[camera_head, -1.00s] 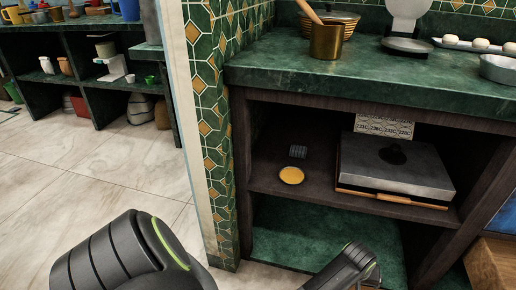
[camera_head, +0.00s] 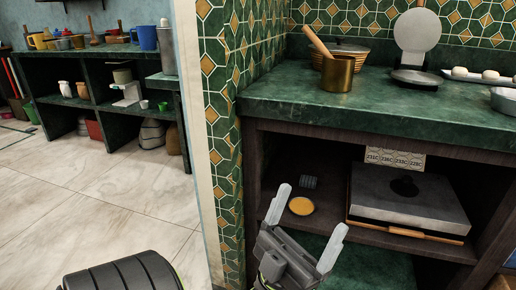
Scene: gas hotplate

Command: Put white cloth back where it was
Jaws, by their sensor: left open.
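A whitish patterned piece (camera_head: 395,158), possibly the white cloth, shows under the counter, behind and above the grey hotplate (camera_head: 410,202). I cannot tell whether it is fabric. The hotplate sits on the dark wooden shelf (camera_head: 345,234), with a dark round part on top and a wooden strip along its front. My left gripper (camera_head: 305,226) is open, with pale fingers spread and nothing seen between them. It is in front of the shelf, left of the hotplate and apart from the patterned piece. My right gripper is not in view.
A round yellow-orange item (camera_head: 301,206) and a small dark ribbed item (camera_head: 309,182) lie on the shelf near my left gripper. The green counter (camera_head: 300,100) overhangs it and holds a brass pot (camera_head: 338,75). A tiled wall end (camera_head: 226,150) stands to the left.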

